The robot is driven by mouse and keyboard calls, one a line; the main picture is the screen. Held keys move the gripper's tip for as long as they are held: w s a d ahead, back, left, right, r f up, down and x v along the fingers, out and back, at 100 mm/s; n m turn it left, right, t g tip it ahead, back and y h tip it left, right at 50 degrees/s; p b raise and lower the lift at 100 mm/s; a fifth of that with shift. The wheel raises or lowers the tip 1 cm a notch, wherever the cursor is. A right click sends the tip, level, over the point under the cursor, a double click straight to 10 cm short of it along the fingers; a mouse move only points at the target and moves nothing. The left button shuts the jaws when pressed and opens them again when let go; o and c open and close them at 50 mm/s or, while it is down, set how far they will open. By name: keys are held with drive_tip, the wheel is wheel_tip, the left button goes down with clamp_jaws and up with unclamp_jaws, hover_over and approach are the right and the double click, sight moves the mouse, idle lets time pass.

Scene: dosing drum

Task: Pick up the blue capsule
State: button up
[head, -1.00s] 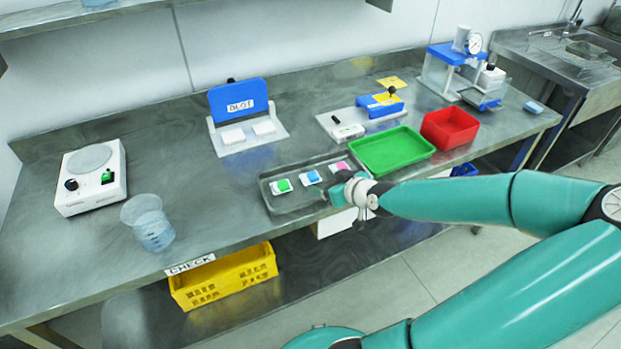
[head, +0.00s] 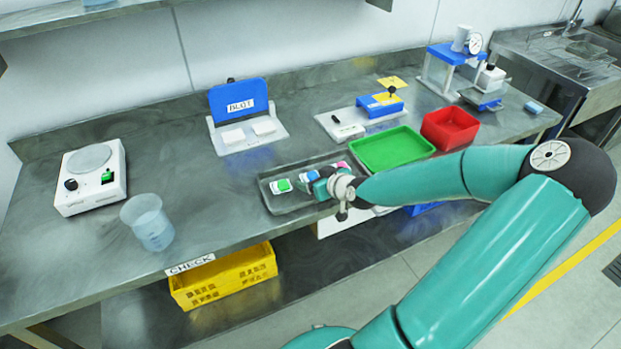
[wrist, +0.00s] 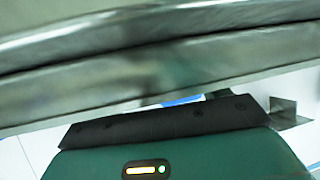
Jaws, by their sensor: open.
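The blue capsule (head: 312,176) lies on a small white pad in the grey metal tray (head: 290,207), in the middle of a row of three. My gripper (head: 316,186) is at the tray's front right, over or just in front of the blue capsule, and partly covers it. I cannot tell whether they touch. The gripper is open and its fingertips are hard to make out. A green capsule (head: 284,186) is to the left and a pink one (head: 343,165) to the right. The wrist view shows only a blurred metal edge and my own housing, no capsule.
A green tray (head: 392,150) and a red bin (head: 450,128) stand right of the metal tray. A blue BLOT stand (head: 238,98) is behind it. A beaker (head: 147,222) and a white device (head: 92,180) stand left. A yellow crate (head: 222,278) is below the bench edge.

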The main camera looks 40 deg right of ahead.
drive_tip(key=c, duration=1)
drive_tip(key=shift+c, duration=0.2)
